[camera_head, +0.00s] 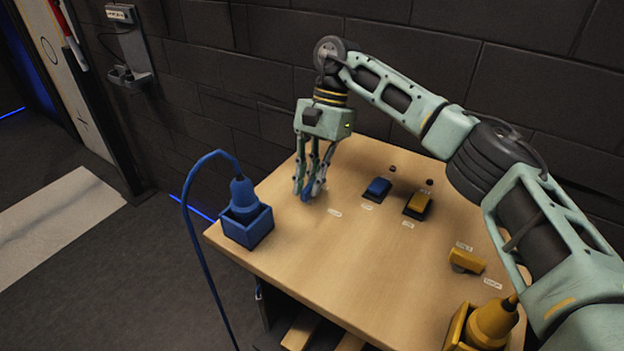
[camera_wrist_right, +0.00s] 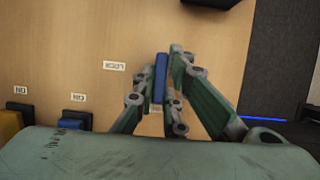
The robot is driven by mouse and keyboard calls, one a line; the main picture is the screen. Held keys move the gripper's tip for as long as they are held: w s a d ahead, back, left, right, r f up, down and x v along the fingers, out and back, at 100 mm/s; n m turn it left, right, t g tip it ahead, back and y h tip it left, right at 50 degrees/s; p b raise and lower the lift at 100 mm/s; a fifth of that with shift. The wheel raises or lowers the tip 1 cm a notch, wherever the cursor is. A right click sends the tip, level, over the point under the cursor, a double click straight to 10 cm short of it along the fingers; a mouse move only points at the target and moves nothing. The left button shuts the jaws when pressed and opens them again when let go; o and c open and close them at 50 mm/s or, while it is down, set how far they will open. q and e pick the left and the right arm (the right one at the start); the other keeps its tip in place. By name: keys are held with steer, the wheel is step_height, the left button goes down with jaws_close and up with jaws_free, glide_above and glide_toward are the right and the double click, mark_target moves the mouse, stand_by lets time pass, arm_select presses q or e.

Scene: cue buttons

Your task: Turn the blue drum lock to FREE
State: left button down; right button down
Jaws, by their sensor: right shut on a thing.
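My right gripper (camera_head: 312,194) reaches down over the left back part of the wooden table (camera_head: 300,260). In the right wrist view the gripper (camera_wrist_right: 160,92) is shut on a narrow blue piece, the blue drum lock (camera_wrist_right: 160,75). In the head view the lock is mostly hidden behind the fingers. A white label reading LOCK (camera_wrist_right: 115,66) lies on the table beside it in the right wrist view. Another label, partly covered by the fingers, cannot be read. My left gripper is not in view.
A blue switch (camera_head: 377,189) and a yellow switch (camera_head: 418,204) stand right of the gripper. A yellow lock handle (camera_head: 467,261) sits farther right. A blue plug in a box (camera_head: 247,222) with a cable stands at the left edge, a yellow plug (camera_head: 488,325) at the front right. Mid-table is clear.

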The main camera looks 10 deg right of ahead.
steer(key=shift+r, duration=0.15)
steer(key=c, duration=1.8)
jaws_free()
steer(key=v, duration=1.1)
steer(key=shift+r, duration=0.4)
steer(key=shift+d, duration=0.1)
